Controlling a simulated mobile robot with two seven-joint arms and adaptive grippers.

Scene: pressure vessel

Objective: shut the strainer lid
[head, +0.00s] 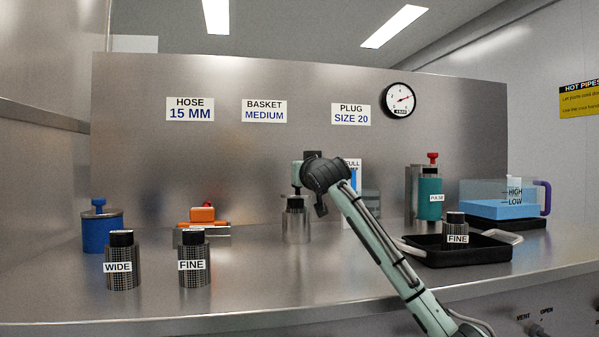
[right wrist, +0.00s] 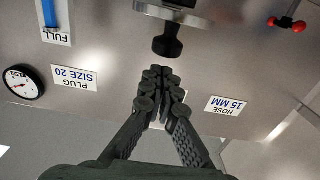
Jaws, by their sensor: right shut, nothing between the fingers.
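A black knob (right wrist: 168,42) on a metal part (right wrist: 178,12), apparently the strainer's lid, is at the top of the right wrist view. My right gripper (right wrist: 163,84) is shut and empty, its fingertips pointing toward the knob with a visible gap. In the head view my right arm's dark end (head: 326,173) is above and beside the strainer; its fingertips are hard to make out. I cannot tell how far the lid is open. My left gripper is out of view.
WIDE (head: 122,262) and FINE (head: 194,260) baskets stand front left, near a blue pot (head: 102,233) and an orange-topped fitting (head: 203,216). A black tray (head: 470,256) with another FINE basket (head: 457,228) lies right. A steel panel (head: 230,165) stands behind.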

